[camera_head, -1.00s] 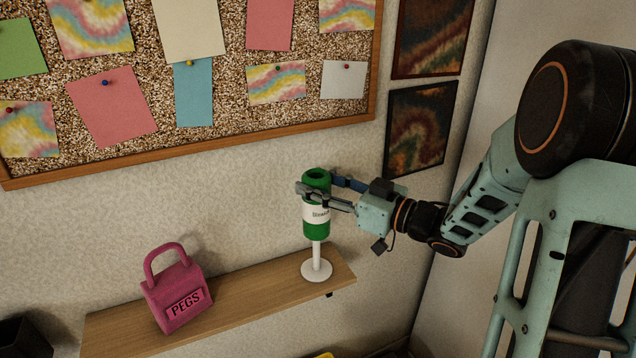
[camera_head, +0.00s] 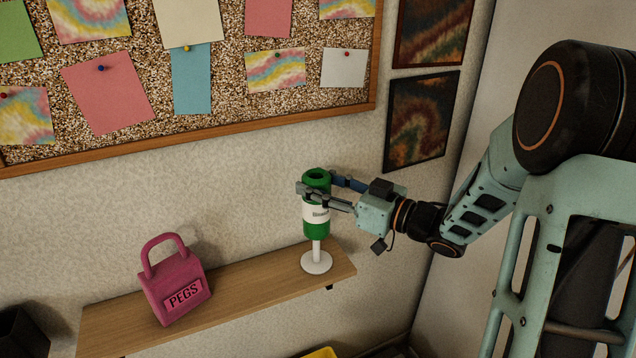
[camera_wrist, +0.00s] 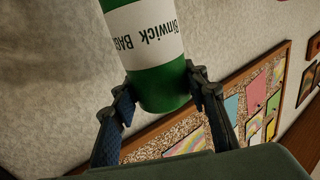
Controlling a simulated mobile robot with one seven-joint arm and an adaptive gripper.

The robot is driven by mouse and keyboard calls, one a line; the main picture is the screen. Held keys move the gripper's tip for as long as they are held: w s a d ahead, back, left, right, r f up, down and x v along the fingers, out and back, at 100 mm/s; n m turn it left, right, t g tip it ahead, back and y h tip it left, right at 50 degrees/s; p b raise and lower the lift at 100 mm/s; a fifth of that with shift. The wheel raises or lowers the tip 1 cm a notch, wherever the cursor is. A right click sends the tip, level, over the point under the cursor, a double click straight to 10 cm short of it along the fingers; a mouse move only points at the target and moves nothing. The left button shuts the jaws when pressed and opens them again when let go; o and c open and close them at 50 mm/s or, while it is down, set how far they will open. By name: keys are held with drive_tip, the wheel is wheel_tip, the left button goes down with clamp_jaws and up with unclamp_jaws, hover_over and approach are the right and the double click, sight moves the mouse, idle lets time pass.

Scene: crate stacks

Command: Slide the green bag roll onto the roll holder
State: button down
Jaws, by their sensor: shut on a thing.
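The green bag roll (camera_head: 317,230) with a white label stands upright above the right end of the shelf. My gripper (camera_head: 317,185) is shut on it near its top, one finger on each side. The wrist view also shows the roll (camera_wrist: 155,85) between the two fingers (camera_wrist: 160,92). The white roll holder (camera_head: 317,264) stands on the shelf, with its round base and a short length of post showing below the roll. The post's upper part is hidden, apparently inside the roll. The roll's lower end is apart from the base.
A pink PEGS bag (camera_head: 176,282) stands on the wooden shelf (camera_head: 245,284), left of the holder. A cork board (camera_head: 225,110) and two dark pictures (camera_head: 420,120) hang on the wall behind. The shelf between bag and holder is clear.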

sight(328, 222)
drive_tip(key=shift+f+b, duration=3.25)
drive_tip(key=shift+f, duration=1.3)
drive_tip(key=c, duration=1.1)
unclamp_jaws()
drive_tip(key=shift+d, duration=0.1)
drive_tip(key=v, duration=1.1)
drive_tip(key=shift+s+d, duration=0.3)
